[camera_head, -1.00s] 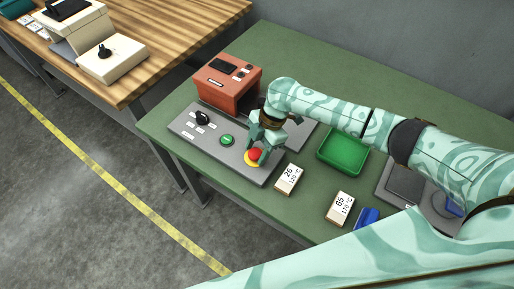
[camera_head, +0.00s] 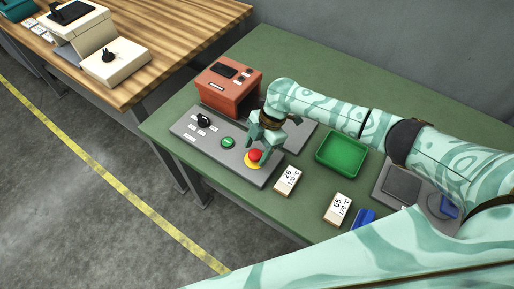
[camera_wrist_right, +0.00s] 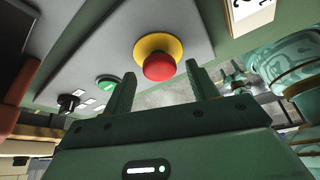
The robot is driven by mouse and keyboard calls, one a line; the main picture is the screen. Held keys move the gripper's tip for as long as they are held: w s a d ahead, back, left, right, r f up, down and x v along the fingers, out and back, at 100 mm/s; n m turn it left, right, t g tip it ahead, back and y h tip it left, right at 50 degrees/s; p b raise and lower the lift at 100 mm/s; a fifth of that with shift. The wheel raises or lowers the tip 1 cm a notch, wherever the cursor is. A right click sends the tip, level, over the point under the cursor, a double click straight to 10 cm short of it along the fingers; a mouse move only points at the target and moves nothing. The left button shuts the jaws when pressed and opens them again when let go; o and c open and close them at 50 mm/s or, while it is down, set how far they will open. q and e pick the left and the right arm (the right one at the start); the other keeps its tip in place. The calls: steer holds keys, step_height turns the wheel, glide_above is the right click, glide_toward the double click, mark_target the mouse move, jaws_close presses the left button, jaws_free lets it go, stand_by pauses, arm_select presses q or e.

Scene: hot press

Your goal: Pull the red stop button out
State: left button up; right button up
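The red stop button (camera_head: 256,155) sits on a yellow round base at the near right end of the grey control panel (camera_head: 207,145). In the right wrist view the red button (camera_wrist_right: 159,67) shows as a mushroom cap on its yellow collar. My right gripper (camera_head: 263,144) is just behind the button in the head view. In the wrist view its two fingers (camera_wrist_right: 163,82) are spread, with the button appearing between and slightly beyond the tips. No contact with the cap is clear.
On the panel are a green button (camera_head: 228,142) and a black knob (camera_head: 204,120). A red-orange press (camera_head: 222,97) stands behind it. Two labelled blocks (camera_head: 286,181) (camera_head: 338,209) and a green tray (camera_head: 341,153) are to the right. The table's near left edge is clear.

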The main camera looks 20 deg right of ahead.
steer(key=p+v, duration=0.4)
steer(key=v, duration=1.2)
steer(key=shift+r, duration=0.2)
steer(key=shift+p, duration=0.3)
